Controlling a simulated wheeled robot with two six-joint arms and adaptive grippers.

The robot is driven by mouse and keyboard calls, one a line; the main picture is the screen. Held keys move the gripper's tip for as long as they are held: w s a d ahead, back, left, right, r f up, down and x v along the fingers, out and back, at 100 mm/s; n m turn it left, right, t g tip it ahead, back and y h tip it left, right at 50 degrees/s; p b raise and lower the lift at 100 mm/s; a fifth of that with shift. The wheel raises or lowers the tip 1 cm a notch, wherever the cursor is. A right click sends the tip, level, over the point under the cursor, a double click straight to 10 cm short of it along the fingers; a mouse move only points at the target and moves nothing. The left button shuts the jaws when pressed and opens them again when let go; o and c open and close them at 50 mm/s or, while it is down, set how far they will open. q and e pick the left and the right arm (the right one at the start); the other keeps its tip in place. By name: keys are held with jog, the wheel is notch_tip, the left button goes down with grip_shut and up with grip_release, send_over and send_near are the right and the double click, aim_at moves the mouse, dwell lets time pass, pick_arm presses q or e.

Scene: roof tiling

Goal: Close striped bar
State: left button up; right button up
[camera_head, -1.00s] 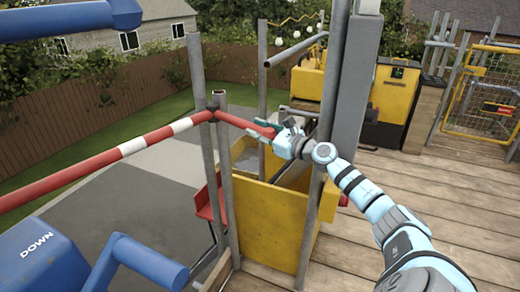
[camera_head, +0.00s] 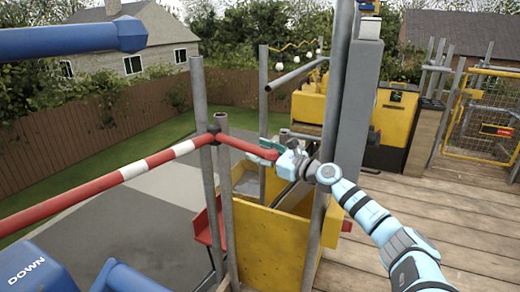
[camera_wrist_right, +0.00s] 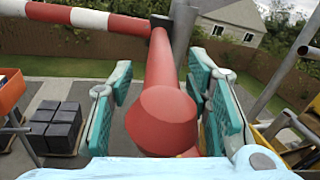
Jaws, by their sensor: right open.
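The striped bar (camera_head: 132,170) is red with white bands and crosses the left half of the head view, joined to a grey post by a dark clamp. Its red end (camera_head: 240,146) sticks out to the right of the post. My right gripper (camera_head: 270,150) is at that end. In the right wrist view the bar's red rounded end (camera_wrist_right: 165,115) lies between the two teal finger pads of my right gripper (camera_wrist_right: 163,100), with gaps visible on both sides. The gripper is open around it. My left gripper is not in view.
Grey scaffold posts (camera_head: 203,130) stand beside the bar, and a tall post (camera_head: 328,130) stands close to my right arm. A yellow bin (camera_head: 270,240) is below the gripper. Blue machine parts (camera_head: 70,40) are at the left. Wooden decking (camera_head: 440,215) is clear at right.

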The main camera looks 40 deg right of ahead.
notch_tip(320, 180, up, 10)
jog(key=shift+c, duration=0.4)
